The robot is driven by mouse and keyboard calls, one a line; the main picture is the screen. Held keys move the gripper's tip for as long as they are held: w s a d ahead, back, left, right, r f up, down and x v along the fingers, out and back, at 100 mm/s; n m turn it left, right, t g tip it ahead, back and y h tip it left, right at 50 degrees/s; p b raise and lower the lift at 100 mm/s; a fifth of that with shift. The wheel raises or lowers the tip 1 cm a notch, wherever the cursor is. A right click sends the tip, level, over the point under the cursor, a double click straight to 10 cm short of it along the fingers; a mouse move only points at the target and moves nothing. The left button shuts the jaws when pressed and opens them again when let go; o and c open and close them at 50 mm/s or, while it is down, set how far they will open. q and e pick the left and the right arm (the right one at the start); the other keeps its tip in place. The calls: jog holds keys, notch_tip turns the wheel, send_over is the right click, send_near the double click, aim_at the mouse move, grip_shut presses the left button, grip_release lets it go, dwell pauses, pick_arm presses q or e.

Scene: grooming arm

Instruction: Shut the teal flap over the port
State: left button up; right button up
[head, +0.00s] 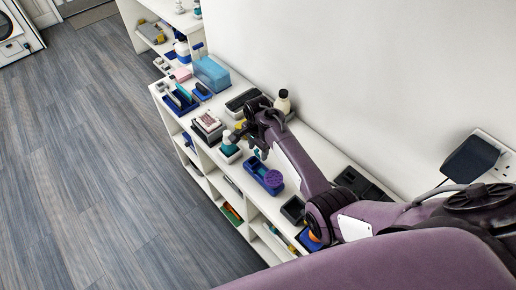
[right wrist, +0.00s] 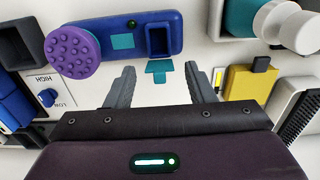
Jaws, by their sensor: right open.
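The blue grooming arm (head: 263,172) lies on the white shelf top and has a round purple bumpy head (head: 273,179). In the right wrist view, the blue body (right wrist: 112,36) has a dark rectangular port (right wrist: 160,38), which is uncovered. The teal flap (right wrist: 158,68) stands open, off the port's near edge, pointing toward my gripper. My right gripper (right wrist: 161,82) is open and empty, with one finger on each side of the flap and apart from it. In the head view, the right gripper (head: 248,142) is just behind the blue body. My left gripper is not in view.
A teal-and-white bottle (head: 229,146) stands left of the gripper. In the right wrist view, a yellow block (right wrist: 250,84) lies right of the fingers, and a HIGH/LOW switch panel (right wrist: 46,90) lies left. A wall (head: 340,70) rises behind the shelf.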

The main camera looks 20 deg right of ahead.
jog(key=shift+f, duration=0.35)
jog(key=c, duration=1)
